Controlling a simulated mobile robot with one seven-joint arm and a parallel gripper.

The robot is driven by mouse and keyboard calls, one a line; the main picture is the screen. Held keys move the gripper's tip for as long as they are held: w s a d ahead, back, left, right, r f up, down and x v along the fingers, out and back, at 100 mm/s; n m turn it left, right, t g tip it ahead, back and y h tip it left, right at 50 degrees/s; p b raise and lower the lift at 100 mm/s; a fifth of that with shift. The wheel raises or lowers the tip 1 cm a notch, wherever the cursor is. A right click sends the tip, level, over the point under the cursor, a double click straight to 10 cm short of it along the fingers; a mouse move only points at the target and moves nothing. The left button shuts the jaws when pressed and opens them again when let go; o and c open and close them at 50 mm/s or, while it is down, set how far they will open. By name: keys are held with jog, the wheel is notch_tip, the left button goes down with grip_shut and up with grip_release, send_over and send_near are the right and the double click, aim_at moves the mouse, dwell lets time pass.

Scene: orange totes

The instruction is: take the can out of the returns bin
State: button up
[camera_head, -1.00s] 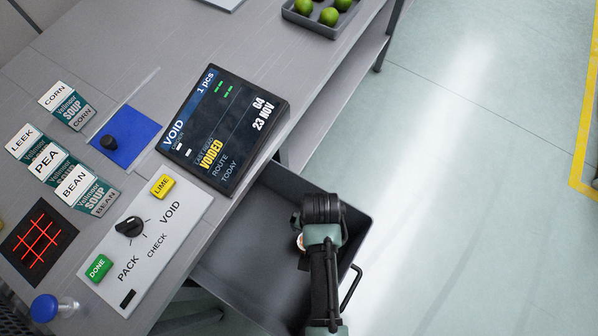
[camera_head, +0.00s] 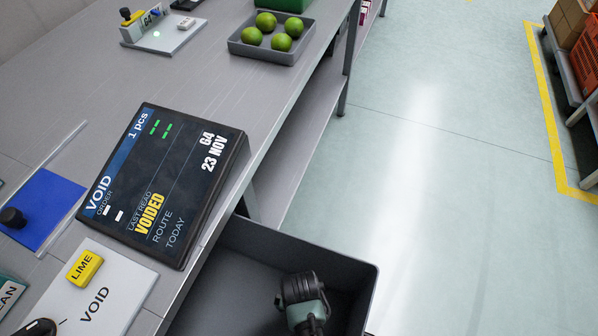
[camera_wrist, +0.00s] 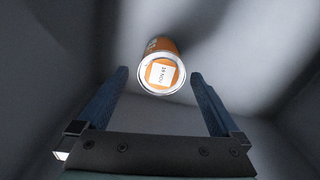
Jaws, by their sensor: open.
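The can (camera_wrist: 162,72) shows in the wrist view, orange with a pale label on its end reading a date that looks like 18 NOV. It lies in the grey returns bin (camera_head: 340,262), which is pulled out below the table edge. My gripper (camera_wrist: 160,82) is open, with one finger on each side of the view and the can beyond and between the fingertips, apart from them as far as I can tell. In the head view my gripper (camera_head: 303,300) is inside the bin, seen from above. The can is hidden there.
A tilted screen (camera_head: 165,185) reading VOID and VOIDED stands at the table edge above the bin. A grey tray (camera_head: 272,45) of several limes sits at the back. A yellow LIME button (camera_head: 84,268) and a blue pad (camera_head: 40,208) lie left.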

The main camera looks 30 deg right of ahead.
notch_tip(320, 180, down, 7)
jog(key=b, duration=0.3)
jog(key=shift+w+a+f, duration=0.1)
jog(key=shift+f, duration=0.1)
grip_shut()
dwell(0.4)
